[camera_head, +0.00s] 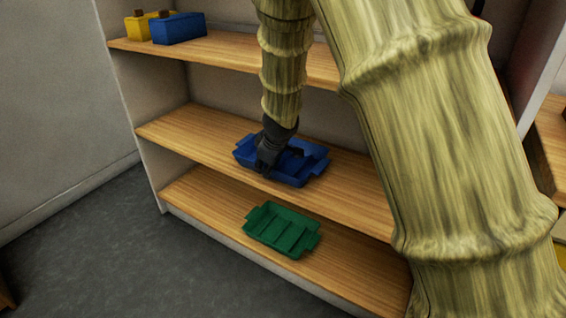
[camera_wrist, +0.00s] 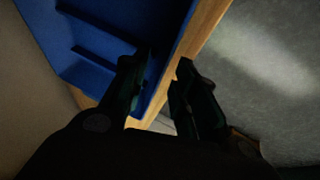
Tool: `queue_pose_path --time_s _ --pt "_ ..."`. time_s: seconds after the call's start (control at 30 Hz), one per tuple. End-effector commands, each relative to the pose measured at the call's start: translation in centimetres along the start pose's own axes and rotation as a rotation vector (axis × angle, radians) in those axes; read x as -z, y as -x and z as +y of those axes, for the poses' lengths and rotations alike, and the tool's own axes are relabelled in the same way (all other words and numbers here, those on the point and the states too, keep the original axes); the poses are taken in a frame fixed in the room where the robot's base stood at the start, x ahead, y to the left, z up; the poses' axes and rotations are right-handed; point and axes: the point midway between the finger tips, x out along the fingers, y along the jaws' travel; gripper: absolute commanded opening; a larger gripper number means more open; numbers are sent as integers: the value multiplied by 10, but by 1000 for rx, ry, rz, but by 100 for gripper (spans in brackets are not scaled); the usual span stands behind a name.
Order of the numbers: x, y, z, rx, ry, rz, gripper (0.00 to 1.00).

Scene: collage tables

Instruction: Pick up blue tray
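The blue tray (camera_head: 312,166) sits on the middle wooden shelf, with raised walls, ridges inside and tab handles at its ends. My gripper (camera_head: 264,166) is at its front left side, covering part of it. In the wrist view the blue tray (camera_wrist: 110,42) fills the upper left. My gripper (camera_wrist: 165,60) has its fingers apart there, one over the tray's inside and one outside its edge. The tray's edge passes between the fingers; a gap shows beside the outer finger. I cannot tell whether the inner finger touches the wall.
A green tray (camera_head: 282,230) lies on the bottom shelf (camera_head: 195,197). A blue box (camera_head: 179,28) and a yellow box (camera_head: 138,27) stand on the top shelf (camera_head: 228,48). The middle shelf (camera_head: 185,132) is bare to the left of the blue tray. Grey floor (camera_head: 100,240) is clear at left.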

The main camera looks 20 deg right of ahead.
Motion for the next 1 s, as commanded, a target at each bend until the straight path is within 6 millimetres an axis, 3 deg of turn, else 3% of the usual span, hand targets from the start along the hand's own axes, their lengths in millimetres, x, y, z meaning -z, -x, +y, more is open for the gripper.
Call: queue_pose_path --time_s 0.2,0.9,1.0 --pt "0 -22 0 -1 0 0 28" --pt "-1 -25 0 -1 -1 0 28" --pt "-1 -24 0 -1 -1 -1 10"
